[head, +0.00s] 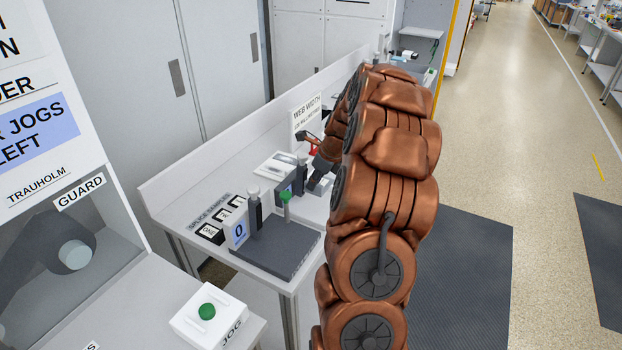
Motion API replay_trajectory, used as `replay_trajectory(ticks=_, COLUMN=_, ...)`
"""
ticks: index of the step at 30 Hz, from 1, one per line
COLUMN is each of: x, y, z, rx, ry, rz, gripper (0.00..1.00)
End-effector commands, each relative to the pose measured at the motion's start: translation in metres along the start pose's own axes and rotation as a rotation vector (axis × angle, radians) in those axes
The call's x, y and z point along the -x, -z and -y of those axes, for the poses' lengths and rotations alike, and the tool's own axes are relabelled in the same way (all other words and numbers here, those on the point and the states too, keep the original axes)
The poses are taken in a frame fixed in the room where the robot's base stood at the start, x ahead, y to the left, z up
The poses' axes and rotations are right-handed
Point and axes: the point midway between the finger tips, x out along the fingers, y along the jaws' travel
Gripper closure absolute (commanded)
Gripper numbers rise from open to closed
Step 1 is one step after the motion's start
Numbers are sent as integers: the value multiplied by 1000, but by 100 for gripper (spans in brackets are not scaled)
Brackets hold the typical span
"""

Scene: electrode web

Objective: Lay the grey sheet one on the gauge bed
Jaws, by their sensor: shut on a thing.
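My gripper (323,168) is partly hidden behind my copper arm, low over the back of the white bench. It is shut on a small grey piece (319,184), which looks like the grey sheet one; its outline is mostly hidden. The gauge bed appears to be the dark flat slab (283,257) at the bench's near end, with a post, a green-topped knob (285,196) and a display (239,233) reading 0. No sheet shows on the slab's visible top. My gripper is beyond the slab, apart from it.
Splice-sample holders (209,233) with black slots stand left of the slab. A white tray (275,165) and a web width sign (307,112) are behind it. A white jog box (208,314) stands in front. My arm hides the bench's right side.

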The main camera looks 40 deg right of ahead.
Motion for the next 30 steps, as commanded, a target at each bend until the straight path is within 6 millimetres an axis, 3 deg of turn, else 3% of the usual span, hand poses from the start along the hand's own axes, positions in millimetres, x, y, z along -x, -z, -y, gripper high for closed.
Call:
replay_trajectory(ticks=18, x=-46, y=17, z=-2, rx=3, ry=-3, rz=0, gripper=100)
replay_trajectory(ticks=30, x=-64, y=24, z=-1, rx=4, ry=-1, rz=0, gripper=100)
